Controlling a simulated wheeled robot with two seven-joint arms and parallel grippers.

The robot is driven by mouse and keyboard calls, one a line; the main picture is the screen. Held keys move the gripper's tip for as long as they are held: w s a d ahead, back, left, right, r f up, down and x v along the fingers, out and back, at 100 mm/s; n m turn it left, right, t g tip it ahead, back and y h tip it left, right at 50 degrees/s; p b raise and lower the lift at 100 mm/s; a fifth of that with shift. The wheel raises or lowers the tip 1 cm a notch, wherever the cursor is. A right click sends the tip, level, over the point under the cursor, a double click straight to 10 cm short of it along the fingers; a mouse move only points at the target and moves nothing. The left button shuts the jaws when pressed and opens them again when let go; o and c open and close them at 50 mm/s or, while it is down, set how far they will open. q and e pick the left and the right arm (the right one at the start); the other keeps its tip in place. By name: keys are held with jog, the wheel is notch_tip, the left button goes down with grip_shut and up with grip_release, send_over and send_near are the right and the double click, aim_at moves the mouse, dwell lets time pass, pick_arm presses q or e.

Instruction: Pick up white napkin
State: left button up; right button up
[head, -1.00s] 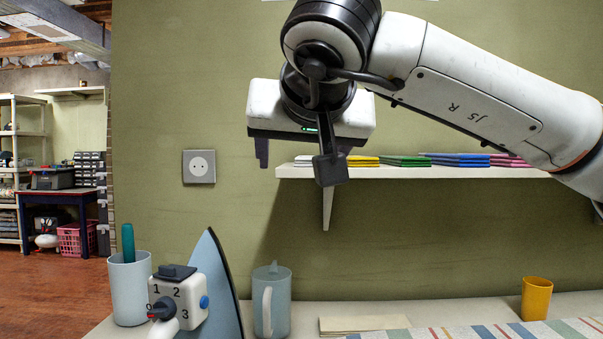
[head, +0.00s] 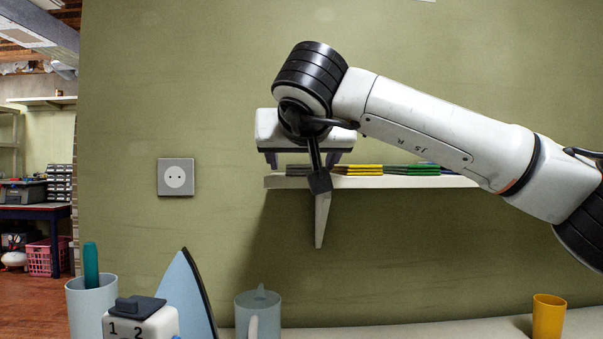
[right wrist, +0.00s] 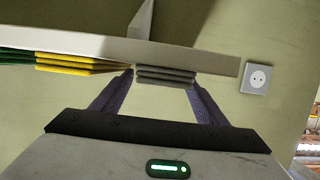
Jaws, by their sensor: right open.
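A short folded stack at the end of the wall shelf looks to be the white napkin (right wrist: 166,76), though it appears grey in the right wrist view. It also shows partly in the head view (head: 297,170), behind my gripper. My right gripper (right wrist: 160,79) is open, with one finger on each side of this stack in the picture. I cannot tell whether the fingers touch it. In the head view my right gripper (head: 302,162) is at shelf height. My left gripper is in neither view.
The wall shelf (head: 455,182) also holds yellow napkins (head: 358,170) and green napkins (head: 405,170) beside the grey-looking stack. A bracket (head: 321,222) supports it. A socket (head: 175,177) is on the wall. Below stand a jug (head: 258,311) and an orange cup (head: 548,316).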

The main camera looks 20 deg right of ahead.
jog(key=shift+w+d+f, duration=0.1)
jog(key=shift+w, duration=0.25)
jog(key=c, duration=1.1)
